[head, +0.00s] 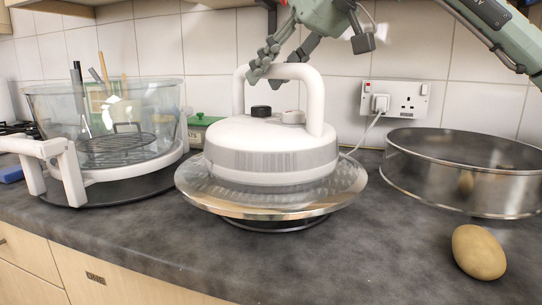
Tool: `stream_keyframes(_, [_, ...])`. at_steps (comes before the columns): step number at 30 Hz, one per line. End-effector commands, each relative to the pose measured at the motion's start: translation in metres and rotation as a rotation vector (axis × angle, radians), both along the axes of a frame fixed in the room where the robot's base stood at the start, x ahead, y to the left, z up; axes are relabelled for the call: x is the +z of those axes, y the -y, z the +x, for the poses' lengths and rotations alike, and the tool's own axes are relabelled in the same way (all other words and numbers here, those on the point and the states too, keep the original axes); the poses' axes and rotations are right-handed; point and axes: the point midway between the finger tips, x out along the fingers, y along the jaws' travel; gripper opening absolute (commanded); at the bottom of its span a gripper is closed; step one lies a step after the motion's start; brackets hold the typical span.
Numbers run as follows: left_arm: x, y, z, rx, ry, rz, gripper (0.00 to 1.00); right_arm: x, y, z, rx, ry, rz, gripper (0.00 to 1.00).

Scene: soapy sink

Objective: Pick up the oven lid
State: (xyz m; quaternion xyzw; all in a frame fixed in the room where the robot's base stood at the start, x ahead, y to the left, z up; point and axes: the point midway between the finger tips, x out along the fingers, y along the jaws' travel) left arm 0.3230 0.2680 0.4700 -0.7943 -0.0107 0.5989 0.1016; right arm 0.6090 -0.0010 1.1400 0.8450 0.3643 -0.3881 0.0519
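The oven lid (265,150) is round and white with a grey band, a clear rim, and dark and light knobs on top. It rests level on a dark round base on the counter. Its white arched handle (316,105) stands upright. My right gripper (268,72) comes down from the top edge, its fingers at the left part of the handle's top bar. One finger overlaps the bar's front; another part shows just behind it. I cannot tell whether they grip it. My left gripper is out of view.
A glass oven bowl (105,105) in a white-handled stand sits at the left, with a rack and utensils showing inside. A metal ring (455,190) stands at the right. A potato (479,252) lies near the front right. A plugged-in wall socket (395,101) is behind. The front counter is mostly clear.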

Motion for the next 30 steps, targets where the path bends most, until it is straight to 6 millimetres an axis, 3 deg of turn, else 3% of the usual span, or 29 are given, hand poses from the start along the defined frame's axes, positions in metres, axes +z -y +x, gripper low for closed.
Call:
stream_keyframes(1, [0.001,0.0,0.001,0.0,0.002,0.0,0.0,0.0,0.0,0.0,0.0,0.0,0.0,0.23])
stream_keyframes(7, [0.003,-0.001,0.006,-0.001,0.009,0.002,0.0,0.0,0.0,0.0,0.0,0.0,0.0,0.0])
stream_keyframes(23, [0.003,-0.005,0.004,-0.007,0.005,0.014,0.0,0.006,0.0,0.0,0.0,0.008,0.008,0.0])
stream_keyframes(30, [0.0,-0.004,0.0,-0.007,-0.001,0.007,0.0,0.031,0.0,-0.001,0.0,0.011,0.01,0.0])
